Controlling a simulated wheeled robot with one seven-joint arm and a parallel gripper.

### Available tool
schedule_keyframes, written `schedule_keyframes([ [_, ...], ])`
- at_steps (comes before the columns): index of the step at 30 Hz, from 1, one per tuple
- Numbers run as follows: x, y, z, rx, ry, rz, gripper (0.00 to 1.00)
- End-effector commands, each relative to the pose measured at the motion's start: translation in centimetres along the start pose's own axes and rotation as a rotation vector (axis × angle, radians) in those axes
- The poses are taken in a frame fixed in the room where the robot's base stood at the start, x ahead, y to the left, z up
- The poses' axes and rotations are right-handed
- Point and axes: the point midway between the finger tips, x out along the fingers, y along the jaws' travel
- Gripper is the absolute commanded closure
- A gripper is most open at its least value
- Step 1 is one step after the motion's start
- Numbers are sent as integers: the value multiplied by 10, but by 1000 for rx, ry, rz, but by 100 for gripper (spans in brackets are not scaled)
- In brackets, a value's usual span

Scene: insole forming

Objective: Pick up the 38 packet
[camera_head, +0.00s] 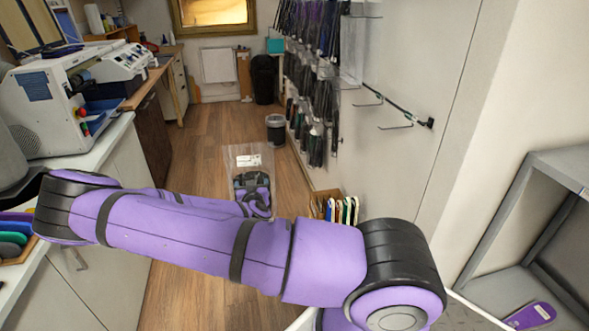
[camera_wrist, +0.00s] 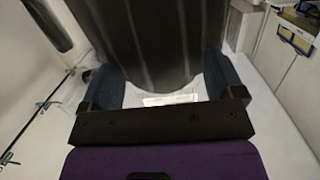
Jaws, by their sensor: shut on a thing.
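My gripper (camera_head: 252,182) is out in front of the arm, above the wooden floor. It is shut on a clear packet (camera_head: 247,158) with a white label; the label's number is too small to read. In the wrist view the same packet, with a dark insole shape (camera_wrist: 150,40) in it, lies between the two fingers of my gripper (camera_wrist: 164,88). A pale printed patch shows below the dark shape. Part of the packet is hidden behind the gripper.
Many dark packets (camera_head: 313,90) hang on the right wall, with empty hooks (camera_head: 395,126) nearer. A crate of upright coloured sheets (camera_head: 336,208) stands below. A white machine (camera_head: 50,105) sits on the left counter. A bin (camera_head: 275,129) stands beyond; floor between is open.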

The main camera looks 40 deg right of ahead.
Motion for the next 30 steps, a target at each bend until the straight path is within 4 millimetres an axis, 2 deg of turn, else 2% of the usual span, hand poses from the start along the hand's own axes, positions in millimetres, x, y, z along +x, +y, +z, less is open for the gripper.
schedule_keyframes([
  [1,3,16,0,1,3,72,51],
  [6,6,62,-8,40,5,305,51],
  [15,-7,120,-34,101,5,690,51],
  [22,-31,144,-59,146,4,981,51],
  [30,-57,146,-74,180,1,1199,51],
])
